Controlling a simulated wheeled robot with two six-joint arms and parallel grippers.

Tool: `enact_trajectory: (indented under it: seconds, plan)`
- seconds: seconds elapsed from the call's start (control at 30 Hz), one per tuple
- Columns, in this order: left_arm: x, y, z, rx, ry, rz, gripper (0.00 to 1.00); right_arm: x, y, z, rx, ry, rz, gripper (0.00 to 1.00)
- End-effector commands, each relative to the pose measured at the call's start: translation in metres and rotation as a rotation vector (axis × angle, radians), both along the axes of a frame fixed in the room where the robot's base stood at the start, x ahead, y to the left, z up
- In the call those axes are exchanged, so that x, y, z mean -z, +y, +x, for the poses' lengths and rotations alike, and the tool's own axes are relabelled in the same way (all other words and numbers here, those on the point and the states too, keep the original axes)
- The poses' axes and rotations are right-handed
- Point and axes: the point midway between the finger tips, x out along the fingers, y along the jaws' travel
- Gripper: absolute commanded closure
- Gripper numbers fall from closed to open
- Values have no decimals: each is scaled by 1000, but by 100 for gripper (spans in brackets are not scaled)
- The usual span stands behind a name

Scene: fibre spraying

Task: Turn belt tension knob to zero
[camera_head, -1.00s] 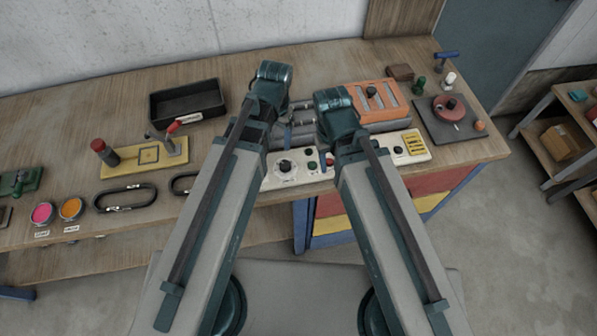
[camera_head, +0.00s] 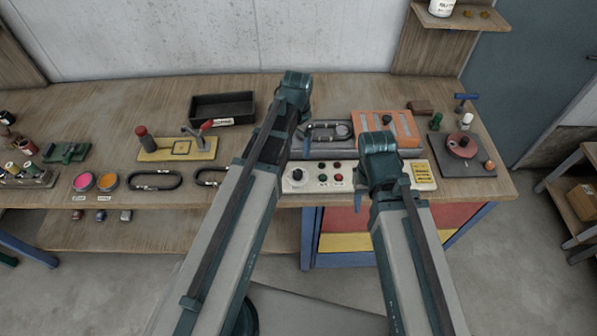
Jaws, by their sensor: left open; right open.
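A white control panel (camera_head: 313,187) lies at the bench's front edge, between my two arms. It carries a black round knob (camera_head: 297,175) on a pale dial and several green and red buttons. The knob's setting and any label are too small to read. A second black knob (camera_head: 387,119) sits on the orange slotted unit (camera_head: 404,128). My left arm rises just left of the panel, and its upper end is behind it. My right arm stands at the panel's right end. Both grippers are hidden behind my arm links, so their fingertips do not show.
A black tray (camera_head: 222,107), a yellow clamp plate (camera_head: 177,149) and oval rings (camera_head: 155,180) lie to the left. The bench (camera_head: 85,110) is clear at back left.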

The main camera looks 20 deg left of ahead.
Motion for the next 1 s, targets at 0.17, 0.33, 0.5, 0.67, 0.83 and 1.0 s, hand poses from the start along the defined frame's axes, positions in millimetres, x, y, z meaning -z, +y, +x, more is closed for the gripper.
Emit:
enact_trajectory:
  seconds: [0.17,0.33,0.5,0.67,0.83,1.0]
  plan:
    - [23,0,0,0,0,0,26,23,0,0,-4,0,-1,50]
    - [46,0,0,0,0,0,26,46,0,0,-6,0,-1,50]
    - [70,0,0,0,0,0,26,70,0,0,-6,0,-1,50]
    - [92,0,0,0,0,0,26,92,0,0,-5,0,-1,50]
    - [115,0,0,0,0,0,26,115,0,0,-4,0,-1,50]
    - [129,0,0,0,0,0,26,129,0,0,-4,0,-1,50]
